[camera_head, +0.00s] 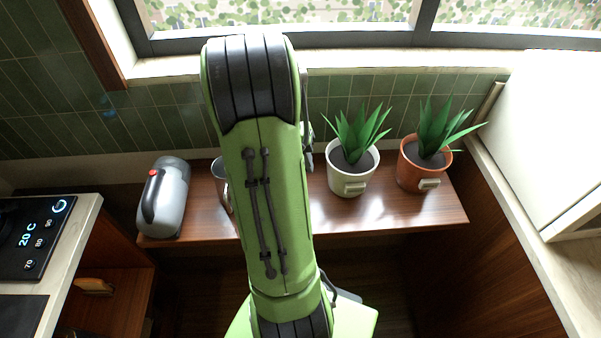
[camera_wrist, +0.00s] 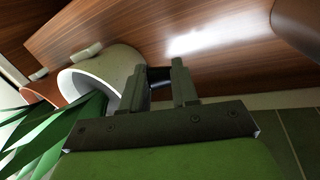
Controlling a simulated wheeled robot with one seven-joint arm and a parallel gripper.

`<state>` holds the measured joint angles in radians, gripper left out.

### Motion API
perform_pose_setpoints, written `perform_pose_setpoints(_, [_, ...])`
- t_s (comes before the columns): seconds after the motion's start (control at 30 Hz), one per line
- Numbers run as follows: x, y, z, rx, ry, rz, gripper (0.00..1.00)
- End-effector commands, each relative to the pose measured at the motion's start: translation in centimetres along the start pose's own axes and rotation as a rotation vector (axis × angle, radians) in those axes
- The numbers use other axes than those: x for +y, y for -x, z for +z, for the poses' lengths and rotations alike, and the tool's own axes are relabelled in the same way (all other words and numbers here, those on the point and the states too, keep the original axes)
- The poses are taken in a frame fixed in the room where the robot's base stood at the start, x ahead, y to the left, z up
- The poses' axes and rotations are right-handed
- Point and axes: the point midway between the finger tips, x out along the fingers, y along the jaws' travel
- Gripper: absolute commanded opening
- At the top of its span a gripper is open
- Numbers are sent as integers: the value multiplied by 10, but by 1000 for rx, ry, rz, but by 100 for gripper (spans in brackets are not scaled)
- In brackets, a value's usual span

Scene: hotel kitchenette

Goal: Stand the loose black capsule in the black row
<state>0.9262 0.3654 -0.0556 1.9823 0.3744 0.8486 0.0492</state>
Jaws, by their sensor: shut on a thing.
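My gripper (camera_wrist: 163,70) shows in the wrist view, its two dark fingers a short way apart and shut on a small dark thing (camera_wrist: 160,77). It looks like the black capsule, but only a little of it shows between the fingers. The fingers are over or near the wooden shelf, beside the white plant pot; I cannot tell how high. In the head view my green arm covers the middle of the shelf and hides what the gripper holds. No black row of capsules can be made out in either view.
The wooden shelf (camera_head: 400,212) carries a grey kettle (camera_head: 172,200), a partly hidden glass or metal vessel (camera_head: 222,185), a white plant pot (camera_head: 352,181) and a terracotta pot (camera_head: 423,173). The white pot (camera_wrist: 112,72) is close to my fingers. A tiled wall stands behind.

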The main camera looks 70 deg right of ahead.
Motion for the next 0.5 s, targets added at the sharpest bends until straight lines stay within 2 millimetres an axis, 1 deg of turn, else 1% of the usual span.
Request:
perform_pose_setpoints(0.03, [3, 11, 0, 2, -1, 0, 0])
perform_pose_setpoints(0.13, [6, 19, 0, -1, 0, 1, 0])
perform_pose_setpoints(0.5, [6, 20, 0, -1, 0, 1, 0])
